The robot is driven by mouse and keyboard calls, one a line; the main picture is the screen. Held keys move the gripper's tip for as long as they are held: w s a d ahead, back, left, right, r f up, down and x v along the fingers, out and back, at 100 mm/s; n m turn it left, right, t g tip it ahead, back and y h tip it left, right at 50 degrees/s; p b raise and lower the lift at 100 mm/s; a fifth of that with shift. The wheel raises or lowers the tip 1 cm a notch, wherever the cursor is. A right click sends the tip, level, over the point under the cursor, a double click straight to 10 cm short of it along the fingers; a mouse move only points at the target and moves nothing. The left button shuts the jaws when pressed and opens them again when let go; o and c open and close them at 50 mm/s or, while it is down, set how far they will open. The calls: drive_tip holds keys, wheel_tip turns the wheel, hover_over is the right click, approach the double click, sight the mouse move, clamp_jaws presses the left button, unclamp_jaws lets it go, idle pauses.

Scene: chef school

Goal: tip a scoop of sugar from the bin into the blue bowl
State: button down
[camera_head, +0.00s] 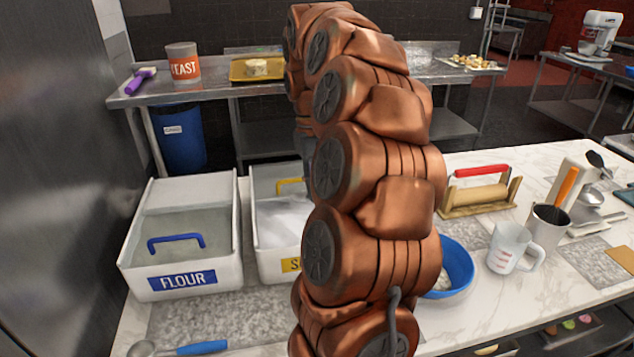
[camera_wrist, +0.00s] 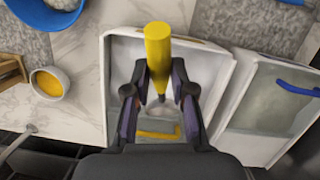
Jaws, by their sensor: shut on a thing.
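The sugar bin (camera_head: 262,262) is a white box with a yellow label, half hidden by my arm in the head view; in the wrist view the bin (camera_wrist: 226,75) lies under my gripper. White sugar (camera_head: 283,220) shows inside it. My gripper (camera_wrist: 160,98) is shut on a scoop with a yellow handle (camera_wrist: 158,48), over the bin's opening. The scoop's metal end is mostly hidden, so I cannot tell whether it holds sugar. The blue bowl (camera_head: 461,268) stands right of my arm, with something white inside; it also shows in the wrist view's top left (camera_wrist: 25,16).
The flour bin (camera_head: 140,272) stands left of the sugar bin. A blue-handled scoop (camera_head: 203,347) lies in front.

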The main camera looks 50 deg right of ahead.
drive_tip(key=w+b+x, duration=0.2)
drive_tip(key=b+x, duration=0.2)
drive_tip(key=x, duration=0.5)
drive_tip(key=shift+d+f, duration=0.4)
drive_tip(key=shift+s+r, duration=0.1)
drive_tip(key=shift+r, duration=0.1)
idle(0.8)
drive_tip(key=shift+s+a+p+v, duration=0.1)
drive_tip(key=shift+s+p+v, duration=0.15)
drive_tip(key=shift+v, duration=0.7)
drive_tip(key=shift+s+a+p+v, duration=0.15)
drive_tip(key=shift+p+v, duration=0.1)
drive_tip(key=shift+v, duration=0.65)
drive_tip(key=shift+s+p+v, duration=0.2)
drive_tip(key=shift+p+v, duration=0.05)
drive_tip(key=shift+v, duration=0.7)
drive_tip(key=shift+r+t+h+b, duration=0.4)
drive_tip(key=shift+r+t+b, duration=0.5)
drive_tip(key=shift+r, duration=0.65)
drive_tip(key=shift+r+t+h+b, duration=0.4)
drive_tip(key=shift+r+t+b, duration=0.45)
drive_tip(key=shift+r, duration=0.7)
drive_tip(key=shift+s, duration=0.1)
